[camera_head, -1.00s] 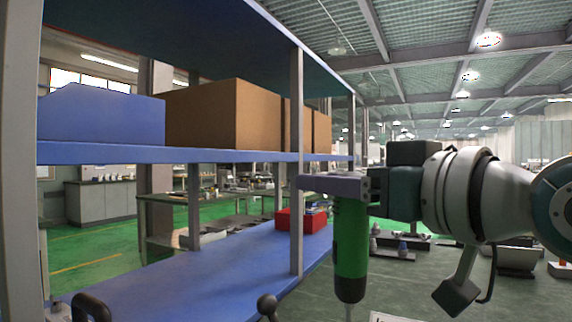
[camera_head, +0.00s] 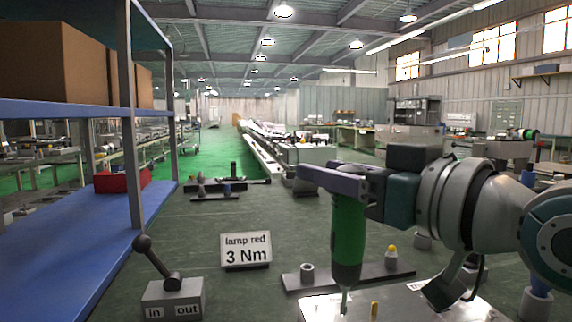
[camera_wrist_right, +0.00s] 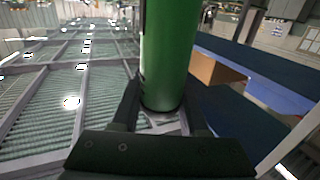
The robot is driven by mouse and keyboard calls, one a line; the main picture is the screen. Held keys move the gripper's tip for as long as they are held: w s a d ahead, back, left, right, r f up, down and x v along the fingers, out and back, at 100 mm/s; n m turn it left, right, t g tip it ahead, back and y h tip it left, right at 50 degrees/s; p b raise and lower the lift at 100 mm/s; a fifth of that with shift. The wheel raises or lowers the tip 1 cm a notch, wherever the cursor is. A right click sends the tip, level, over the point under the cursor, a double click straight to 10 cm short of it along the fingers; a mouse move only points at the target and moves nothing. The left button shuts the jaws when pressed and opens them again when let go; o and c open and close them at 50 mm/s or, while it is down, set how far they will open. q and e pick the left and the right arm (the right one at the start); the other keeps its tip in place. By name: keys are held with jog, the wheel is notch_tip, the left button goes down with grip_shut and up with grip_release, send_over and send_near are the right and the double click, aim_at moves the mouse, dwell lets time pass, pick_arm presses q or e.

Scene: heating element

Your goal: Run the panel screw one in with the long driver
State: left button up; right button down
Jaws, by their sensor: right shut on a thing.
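My right gripper (camera_head: 335,182) is shut around the top of the long driver, which has a green and black body (camera_head: 348,235). The driver hangs upright, its thin bit pointing down near the left part of a pale panel (camera_head: 415,311) at the bottom edge of the head view. I cannot tell whether the bit touches anything. A small yellow peg-like piece (camera_head: 374,308) stands on the panel right of the bit; no panel screw is clearly made out. In the right wrist view the green body (camera_wrist_right: 168,55) rises between the fingers (camera_wrist_right: 165,118). My left gripper is out of view.
A sign (camera_head: 246,250) reads "lamp red 3 Nm". A lever box (camera_head: 172,300) marked "in" and "out" stands left of it. A blue shelf (camera_head: 60,235) with a red bin (camera_head: 122,181) is at left.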

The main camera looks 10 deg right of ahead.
aim_at(348, 246)
jog(key=shift+w+r, duration=0.1)
dwell(0.3)
notch_tip(348, 246, down, 5)
jog(key=b, duration=0.3)
dwell(0.3)
jog(key=shift+p, duration=0.45)
dwell(0.6)
